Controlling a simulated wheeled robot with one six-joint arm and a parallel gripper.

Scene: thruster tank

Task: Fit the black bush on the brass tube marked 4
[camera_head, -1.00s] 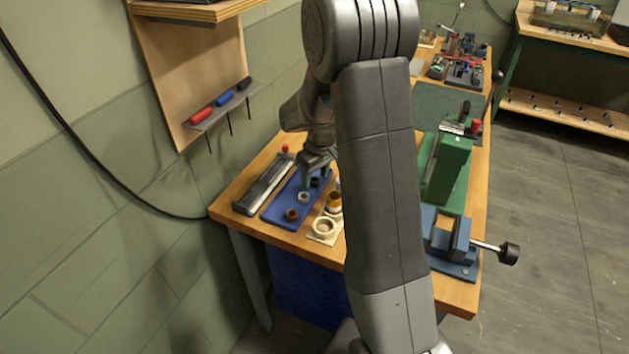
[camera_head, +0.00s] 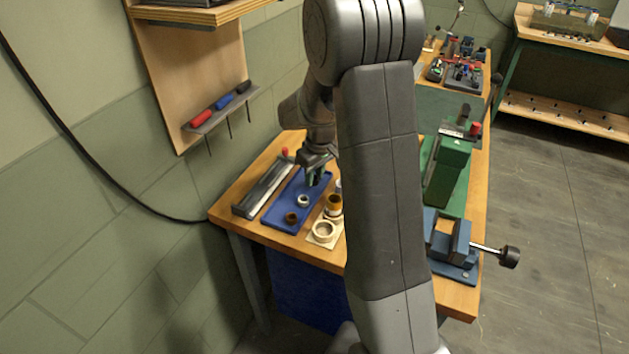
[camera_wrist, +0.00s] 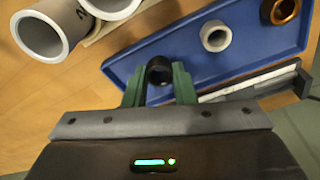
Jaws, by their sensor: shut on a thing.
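The black bush (camera_wrist: 159,71) is between the two green fingers of my gripper (camera_wrist: 159,88) in the wrist view, with its open end facing the camera. My gripper is shut on it, over the far part of the blue tray. In the head view my gripper (camera_head: 315,177) hangs above that tray, and the bush is hard to make out. A brass-coloured tube (camera_head: 334,205) stands on a pale wooden holder to the right of the tray. No number on it is legible. My arm hides part of the area beside it.
The blue tray (camera_head: 274,217) carries a white bush (camera_head: 303,201) and a brown bush (camera_head: 291,218). A pale ring-like tube (camera_head: 323,229) stands at the holder's front. A long grey fixture (camera_head: 262,188) lies left of the tray. A blue vise (camera_head: 452,243) is at the right.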

